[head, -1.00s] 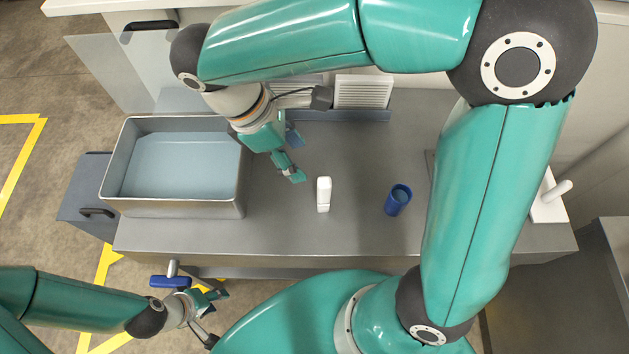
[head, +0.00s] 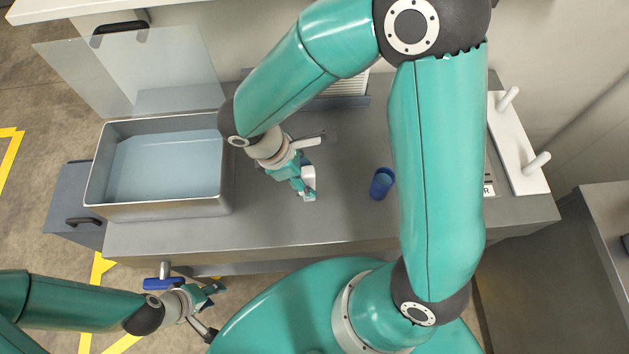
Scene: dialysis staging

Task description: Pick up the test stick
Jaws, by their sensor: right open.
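A small white block-like object (head: 309,182), the only thing here that could be the test stick, is on the grey steel worktop (head: 270,228) right of the steel basin. My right gripper (head: 303,184) is open at this object, its fingers overlapping the object's left side and hiding part of it. I cannot tell whether they touch it. My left gripper (head: 212,308) is open and empty, low in front of the worktop's front edge, well away from the white object.
A steel basin (head: 222,190) with bluish liquid stands at the worktop's left. A blue cup (head: 381,184) stands right of the white object. A white stand with pegs (head: 515,150) is at the right. My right arm covers part of the worktop between cup and stand.

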